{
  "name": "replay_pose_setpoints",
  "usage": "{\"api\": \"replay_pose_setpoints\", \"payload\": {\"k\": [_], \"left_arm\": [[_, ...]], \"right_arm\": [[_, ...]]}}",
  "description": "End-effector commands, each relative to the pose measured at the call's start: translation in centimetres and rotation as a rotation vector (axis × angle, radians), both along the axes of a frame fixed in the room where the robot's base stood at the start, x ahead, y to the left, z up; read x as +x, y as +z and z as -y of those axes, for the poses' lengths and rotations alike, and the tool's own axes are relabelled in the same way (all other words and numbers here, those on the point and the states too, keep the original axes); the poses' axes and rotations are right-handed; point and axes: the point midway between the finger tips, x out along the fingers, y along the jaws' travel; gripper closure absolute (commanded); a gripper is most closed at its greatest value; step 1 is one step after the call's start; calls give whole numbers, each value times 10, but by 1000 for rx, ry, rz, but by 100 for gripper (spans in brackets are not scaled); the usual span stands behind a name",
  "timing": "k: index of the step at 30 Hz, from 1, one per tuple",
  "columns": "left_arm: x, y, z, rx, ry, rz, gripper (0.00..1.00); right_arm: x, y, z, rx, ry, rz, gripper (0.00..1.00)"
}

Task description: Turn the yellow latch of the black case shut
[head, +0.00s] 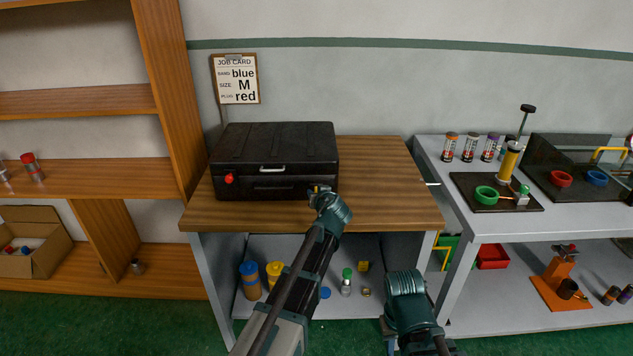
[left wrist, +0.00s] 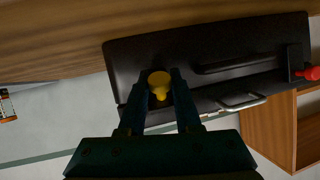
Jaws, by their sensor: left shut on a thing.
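The black case (head: 273,158) lies closed on a wooden-topped bench, and its front also shows in the left wrist view (left wrist: 225,50). The yellow latch (left wrist: 159,81) is at the right end of the case front, mostly covered by my gripper in the head view. My left gripper (head: 319,190) is at that corner, its two fingers shut on the yellow latch, one on each side. My right arm shows at the lower right of the head view, but its gripper fingers do not.
A red latch (head: 229,179) is at the left end of the case front, with a silver handle (head: 272,169) between. The bench top (head: 385,185) is clear right of the case. A job card (head: 236,79) hangs behind. A grey table (head: 435,160) with fixtures stands at right.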

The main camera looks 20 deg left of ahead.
Motion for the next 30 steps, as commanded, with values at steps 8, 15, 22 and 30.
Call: {"api": "replay_pose_setpoints", "payload": {"k": [8, 15, 22, 30], "left_arm": [[10, 27, -3, -72, 1, -247, 100], [19, 35, -5, -137, -1, -462, 100], [26, 38, -7, -190, -2, -639, 100], [31, 40, -9, -232, -2, -783, 100]], "right_arm": [[0, 74, 0, 0, -1, 0, 75], [0, 116, 0, 0, -1, 0, 75], [0, 141, 0, 0, -1, 0, 75], [0, 155, 0, 0, 0, 0, 75]]}}
